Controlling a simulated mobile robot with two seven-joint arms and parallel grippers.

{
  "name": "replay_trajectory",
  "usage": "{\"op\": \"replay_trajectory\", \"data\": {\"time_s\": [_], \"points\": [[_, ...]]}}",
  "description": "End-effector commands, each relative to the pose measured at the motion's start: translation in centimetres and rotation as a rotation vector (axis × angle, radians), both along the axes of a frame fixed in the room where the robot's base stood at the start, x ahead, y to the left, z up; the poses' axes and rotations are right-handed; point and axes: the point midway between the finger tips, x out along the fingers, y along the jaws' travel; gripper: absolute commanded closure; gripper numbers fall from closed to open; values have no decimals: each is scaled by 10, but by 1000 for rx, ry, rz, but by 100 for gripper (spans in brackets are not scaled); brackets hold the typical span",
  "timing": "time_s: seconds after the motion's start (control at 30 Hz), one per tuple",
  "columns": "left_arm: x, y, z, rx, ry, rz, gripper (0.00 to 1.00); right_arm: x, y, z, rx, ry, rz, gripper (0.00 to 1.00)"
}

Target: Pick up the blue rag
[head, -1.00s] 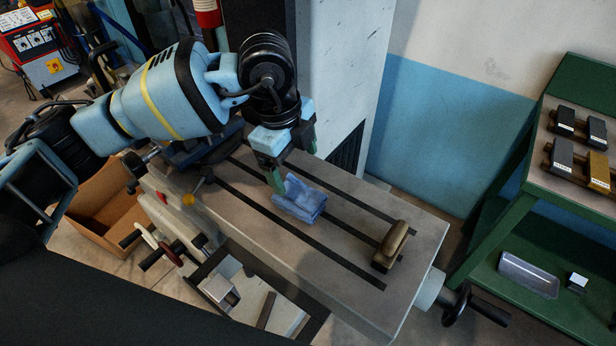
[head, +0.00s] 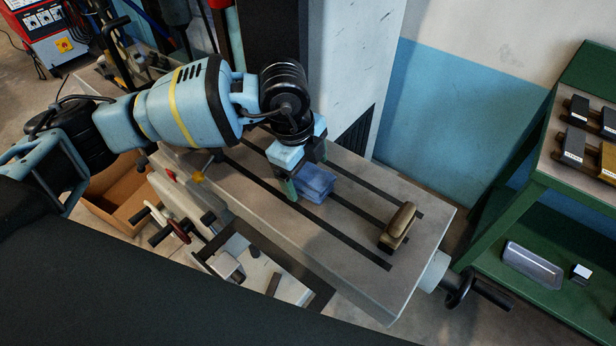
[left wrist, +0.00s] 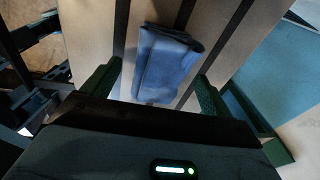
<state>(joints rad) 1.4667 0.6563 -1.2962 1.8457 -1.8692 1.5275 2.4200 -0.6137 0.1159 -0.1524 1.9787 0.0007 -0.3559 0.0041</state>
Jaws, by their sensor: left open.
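The blue rag (head: 313,182) lies folded on the grey slotted machine table (head: 340,252). In the left wrist view the rag (left wrist: 166,64) sits ahead of and between the two green fingers. My left gripper (head: 305,178) is open, pointing down at the rag, with a finger on either side of it. The near finger shows in the head view; the far one is partly hidden behind the rag and wrist. I cannot tell whether the fingers touch the rag. My right gripper is not in view.
A brown-topped brush or block (head: 398,226) lies on the table right of the rag. A green shelf rack (head: 545,190) with labelled blocks and a metal tray (head: 533,265) stands at the right. A cardboard box (head: 118,200) and handwheels (head: 178,232) are at the left.

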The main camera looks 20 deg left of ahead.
Motion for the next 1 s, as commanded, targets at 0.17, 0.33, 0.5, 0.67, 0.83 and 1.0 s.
{"op": "replay_trajectory", "data": {"time_s": [0.17, 0.33, 0.5, 0.67, 0.83, 1.0], "points": [[1, -1, -8, 1, 0, -1, 15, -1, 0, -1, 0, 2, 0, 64], [1, -1, -7, 1, 0, -1, 16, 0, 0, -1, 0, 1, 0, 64], [1, -1, -7, 1, 0, 0, 38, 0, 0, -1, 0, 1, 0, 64], [1, -1, -7, 1, 0, 0, 59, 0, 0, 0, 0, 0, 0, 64], [1, -1, -7, 0, 0, 0, 63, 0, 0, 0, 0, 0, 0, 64], [1, -1, -4, 0, -1, 0, 63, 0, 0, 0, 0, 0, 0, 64]]}}
